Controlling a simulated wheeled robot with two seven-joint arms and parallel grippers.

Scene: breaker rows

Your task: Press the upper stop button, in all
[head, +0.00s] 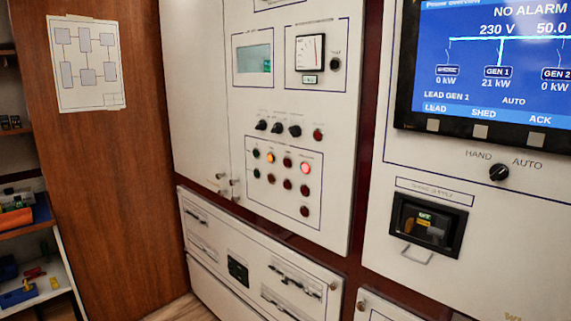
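A white panel (340,190) in the middle carries rows of small round buttons and lamps. A dark red button (318,134) sits at the right end of the row of black knobs (277,127). Below it, in an outlined field, are several more round parts, among them a lit red one (305,167), a lit orange one (270,157), a dark red one (304,190) and a lowest dark red one (305,211). Their labels are too small to read, so I cannot tell which is the upper stop button. Neither of my grippers is in view.
A screen (480,105) reading "NO ALARM" is at the right, above a HAND/AUTO knob (499,172) and a dark breaker window (428,224) with a handle. A wooden wall (120,180) with a paper diagram (86,63) and cluttered shelves (45,290) stand at the left.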

